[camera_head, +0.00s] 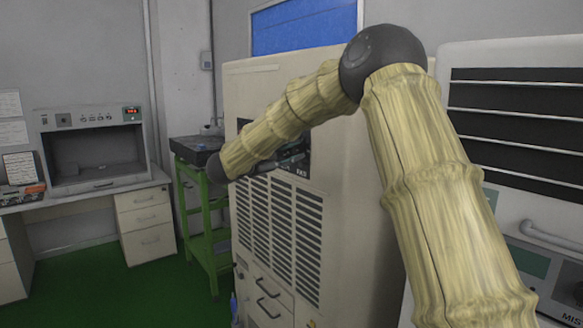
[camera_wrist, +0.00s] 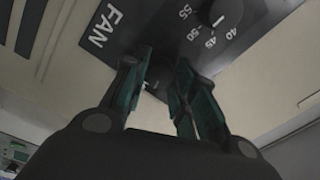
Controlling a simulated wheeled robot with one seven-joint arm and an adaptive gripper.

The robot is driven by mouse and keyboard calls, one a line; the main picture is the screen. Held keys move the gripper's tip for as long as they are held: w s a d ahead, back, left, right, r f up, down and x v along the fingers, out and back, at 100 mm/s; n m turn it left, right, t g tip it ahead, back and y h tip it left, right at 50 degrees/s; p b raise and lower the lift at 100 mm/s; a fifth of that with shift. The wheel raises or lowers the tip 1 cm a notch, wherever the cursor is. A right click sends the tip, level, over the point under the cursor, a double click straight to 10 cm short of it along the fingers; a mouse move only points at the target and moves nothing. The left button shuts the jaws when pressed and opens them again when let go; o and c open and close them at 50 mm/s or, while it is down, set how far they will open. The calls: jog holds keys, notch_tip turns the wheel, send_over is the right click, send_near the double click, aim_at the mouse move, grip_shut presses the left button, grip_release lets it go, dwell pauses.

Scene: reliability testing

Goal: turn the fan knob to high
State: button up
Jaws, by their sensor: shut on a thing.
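In the wrist view, a dark panel carries the white label FAN (camera_wrist: 104,28). The dark fan knob (camera_wrist: 158,88) sits beneath my fingers and shows only partly between them. My gripper (camera_wrist: 162,62) has one finger on each side of this knob and is shut on it. The knob's pointer and its setting marks are hidden, so its setting cannot be told. In the head view, my arm crosses in front of the beige cabinet (camera_head: 362,240), with its end at the dark control panel (camera_head: 303,166). The arm hides much of that panel.
A second dial (camera_wrist: 222,10) with numbers from 40 to 55 is close to my right finger. In the head view, a green stand (camera_head: 205,240) is left of the cabinet, and a desk with a grey oven-like unit (camera_head: 95,150) is farther left. Green floor is open between them.

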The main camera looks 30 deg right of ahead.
jog(key=shift+f+m+b, duration=0.25)
jog(key=shift+m+b, duration=1.05)
jog(key=shift+b, duration=0.55)
jog(key=shift+r+m+b, duration=0.2)
jog(key=shift+m+b, duration=0.1)
jog(key=shift+b, duration=0.1)
jog(key=o, duration=1)
jog(key=shift+w, duration=0.1)
jog(key=shift+o, duration=0.2)
jog(key=s+a, duration=0.1)
jog(key=a, duration=1.1)
jog(key=shift+f, duration=0.35)
jog(key=shift+f, duration=0.1)
